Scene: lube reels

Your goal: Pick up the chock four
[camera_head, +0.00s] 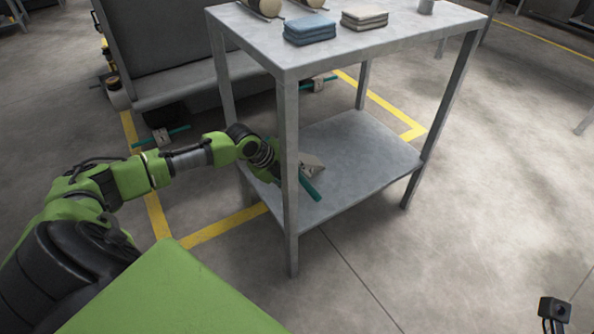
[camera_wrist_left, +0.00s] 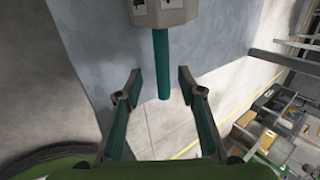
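A grey wedge-shaped chock (camera_head: 312,164) with a teal handle (camera_head: 310,189) sits on the lower shelf of the metal table. It also shows in the left wrist view as a grey block (camera_wrist_left: 165,12) with the teal handle (camera_wrist_left: 162,65) pointing toward me. I cannot read a number on it. My left gripper (camera_wrist_left: 157,82) is open, with the handle's end between its fingers and a gap on both sides. In the head view the table's front leg partly hides this gripper.
The table's front leg (camera_head: 290,180) stands close to my left wrist. Folded blue cloths (camera_head: 310,28) and pale cloths (camera_head: 364,18) lie on the tabletop. Other chocks with teal handles lie on the floor, one at left (camera_head: 160,137) and one behind the table (camera_head: 319,84).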

